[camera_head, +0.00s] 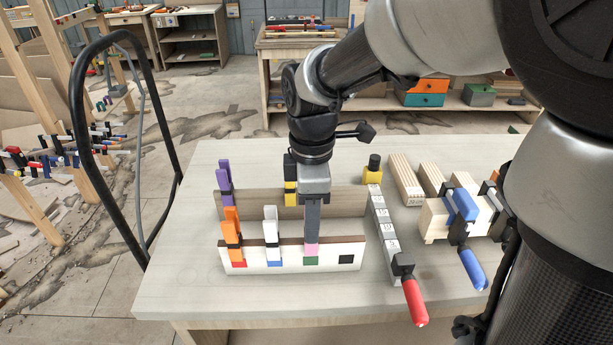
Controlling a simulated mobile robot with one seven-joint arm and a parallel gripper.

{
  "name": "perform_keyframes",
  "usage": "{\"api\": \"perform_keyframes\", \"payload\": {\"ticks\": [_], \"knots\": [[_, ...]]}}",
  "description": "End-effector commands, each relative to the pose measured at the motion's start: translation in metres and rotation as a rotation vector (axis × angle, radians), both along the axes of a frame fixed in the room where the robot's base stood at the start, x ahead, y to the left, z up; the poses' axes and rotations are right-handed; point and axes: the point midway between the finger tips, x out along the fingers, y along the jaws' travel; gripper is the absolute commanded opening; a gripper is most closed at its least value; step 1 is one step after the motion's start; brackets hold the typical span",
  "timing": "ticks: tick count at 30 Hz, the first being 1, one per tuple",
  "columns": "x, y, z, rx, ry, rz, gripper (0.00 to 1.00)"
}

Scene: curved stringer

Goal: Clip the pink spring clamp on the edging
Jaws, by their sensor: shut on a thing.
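My gripper (312,232) points straight down over the front board (346,246) of a clamp rack on the table. It is shut on the pink spring clamp (311,249), of which only a small pink part shows below the fingers. The clamp is at the front board, just above the green square (310,261). My fingers hide most of it, so I cannot tell how its jaws meet the board. I cannot tell for certain which piece in view is the edging.
Orange (232,232) and white (270,232) spring clamps stand on the front board, left of my gripper. A purple clamp (224,180) is on the back board (345,203). A red-handled bar clamp (415,303) and a clamped wooden workpiece (437,222) lie to the right.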

Motion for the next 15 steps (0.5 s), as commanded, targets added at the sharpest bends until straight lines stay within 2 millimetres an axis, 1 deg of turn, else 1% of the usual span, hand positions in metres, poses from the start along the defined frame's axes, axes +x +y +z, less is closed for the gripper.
{"api": "perform_keyframes", "payload": {"ticks": [5,15], "knots": [[0.0,0.0,-0.001,0.0,0.0,0.0,0.07],[0.0,0.0,-0.01,0.0,-0.001,0.001,0.07]]}}
